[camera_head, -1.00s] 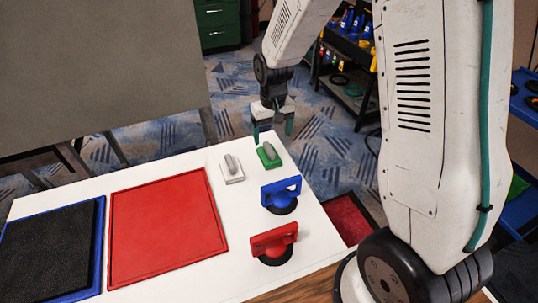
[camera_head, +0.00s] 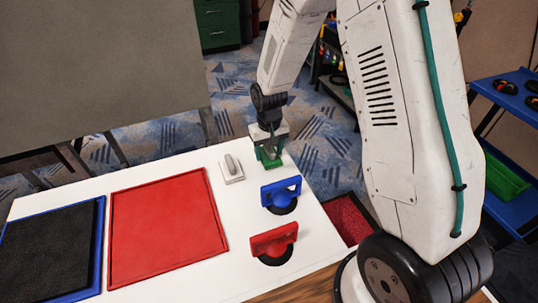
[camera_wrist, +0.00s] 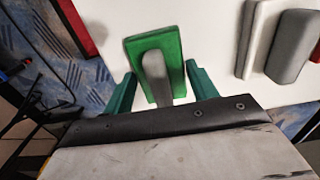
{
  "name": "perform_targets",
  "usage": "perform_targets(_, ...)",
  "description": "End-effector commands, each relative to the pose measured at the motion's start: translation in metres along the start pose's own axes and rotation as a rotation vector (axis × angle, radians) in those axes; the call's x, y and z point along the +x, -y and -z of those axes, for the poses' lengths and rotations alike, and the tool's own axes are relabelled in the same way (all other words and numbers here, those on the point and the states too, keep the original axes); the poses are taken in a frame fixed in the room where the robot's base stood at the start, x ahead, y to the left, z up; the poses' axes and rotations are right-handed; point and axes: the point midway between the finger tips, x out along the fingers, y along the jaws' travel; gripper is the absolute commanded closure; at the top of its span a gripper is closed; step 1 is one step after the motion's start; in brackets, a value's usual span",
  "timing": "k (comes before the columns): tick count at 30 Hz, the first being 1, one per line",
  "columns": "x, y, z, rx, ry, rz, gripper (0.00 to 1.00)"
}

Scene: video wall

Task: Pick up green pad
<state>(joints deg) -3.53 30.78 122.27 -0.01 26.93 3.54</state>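The green pad (camera_head: 269,163) lies on the white table near its far right corner, mostly hidden by my gripper in the head view. In the wrist view the green pad (camera_wrist: 170,48) shows a grey handle (camera_wrist: 156,78) standing along its middle. My gripper (camera_head: 268,152) is over the pad, pointing down. In the wrist view its two green fingers (camera_wrist: 162,84) are apart, one on each side of the handle, with gaps visible. I cannot tell whether the fingertips touch the pad.
A white pad with a grey handle (camera_head: 231,168) lies just left of the green one. A blue suction-cup holder (camera_head: 281,191) and a red one (camera_head: 273,240) stand nearer me. A red tray (camera_head: 166,228) and a black-topped blue tray (camera_head: 52,248) fill the table's left.

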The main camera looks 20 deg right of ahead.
Motion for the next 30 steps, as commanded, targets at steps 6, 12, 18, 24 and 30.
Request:
perform_targets(6,0.000,0.000,0.000,0.000,0.000,0.000,0.67)
perform_targets(12,-0.002,0.000,0.000,0.000,0.000,0.000,0.67)
perform_targets(18,-0.017,0.000,0.001,0.000,-0.004,0.000,0.67)
perform_targets(24,-0.066,0.000,0.002,0.000,-0.009,0.001,0.67)
perform_targets(30,-0.139,0.000,0.002,0.000,-0.009,0.001,0.67)
